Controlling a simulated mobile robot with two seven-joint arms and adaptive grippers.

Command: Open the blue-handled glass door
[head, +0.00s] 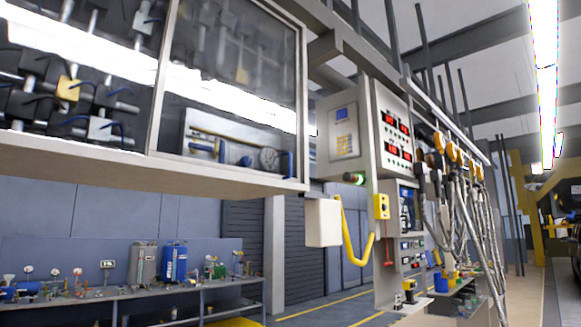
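A wall cabinet with framed glass panels fills the upper left of the head view. Its right-hand glass door (235,85) has a pale metal frame and appears shut, with bright light reflected across it. A small blue upright piece (289,164) shows at the door's lower right corner; I cannot tell whether it is the handle or something behind the glass. Behind the glass are a round gauge and blue fittings. The left glass panel (75,60) shows pipes and valve blocks. Neither of my grippers is in view.
A control panel (394,130) with red displays and a yellow hose (352,250) stands right of the cabinet. Several hoses (470,210) hang farther right. A workbench (150,305) with tanks and fittings stands below, at the back. Open floor (335,312) shows at lower centre.

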